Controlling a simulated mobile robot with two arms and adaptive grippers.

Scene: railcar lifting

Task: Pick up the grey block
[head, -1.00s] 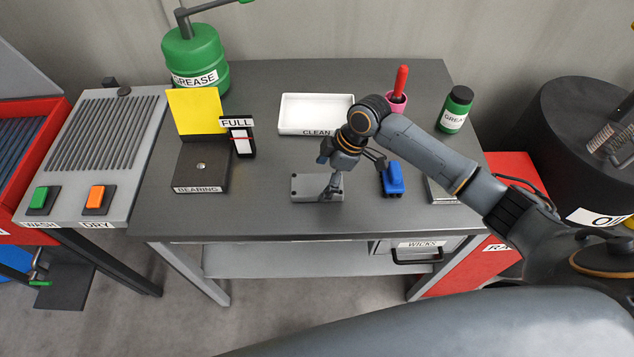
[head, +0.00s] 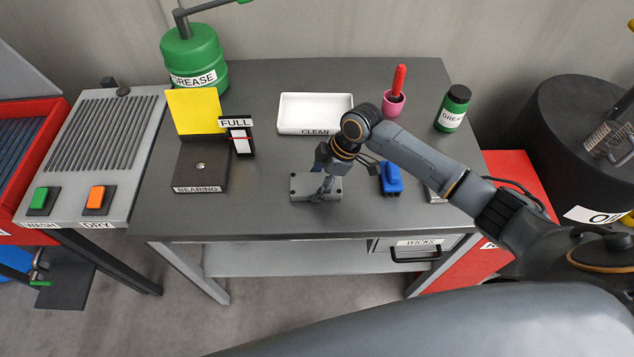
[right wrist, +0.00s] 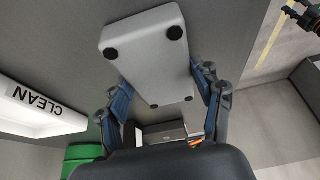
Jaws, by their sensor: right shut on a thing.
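The grey block (head: 300,188) is a small flat bar with dark round spots, near the front middle of the grey table. My right gripper (head: 325,192) comes down over it from above. In the right wrist view the block (right wrist: 148,50) lies between the two blue-grey fingers of my right gripper (right wrist: 160,92), which is shut on it. I cannot tell whether the block touches the table. My left gripper does not show in the head view; a dark jointed part with an orange ring (right wrist: 300,16) at the right wrist view's upper right looks like it, its jaws unclear.
On the table (head: 270,215), a blue object (head: 391,178) stands close right of my gripper. A white CLEAN tray (head: 316,97) lies behind. The black BEARING stand (head: 201,165) is left, a pink cup (head: 393,104) and green bottle (head: 453,108) back right. The front left is clear.

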